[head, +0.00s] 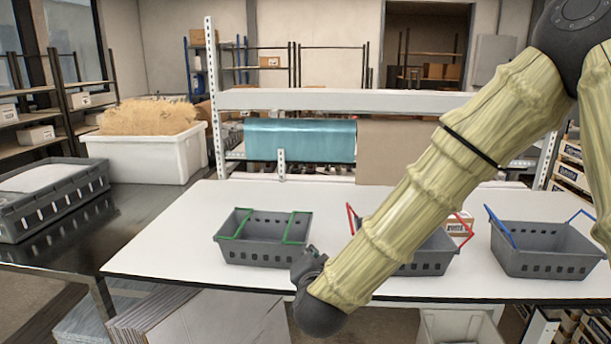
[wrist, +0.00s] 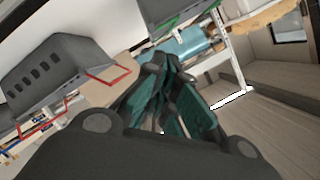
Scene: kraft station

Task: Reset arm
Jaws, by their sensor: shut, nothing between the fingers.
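My arm reaches across the right side of the head view, bending down to a dark joint at the table's front edge. My gripper (wrist: 155,66) shows in the wrist view with its dark teal fingers together and nothing between them. In the head view the fingers cannot be made out. A grey basket with green handles (head: 262,248) stands on the white table (head: 170,250), left of the arm's end. A grey basket with red handles (head: 425,262) is partly hidden behind my arm. A grey basket with blue handles (head: 545,260) stands at the right.
A dark metal bench (head: 140,205) at the left holds a grey crate (head: 55,205) and a white bin (head: 145,158) of brown paper. A rack with a teal roll (head: 300,140) stands behind the table. Flat cardboard (head: 195,318) is below the front edge.

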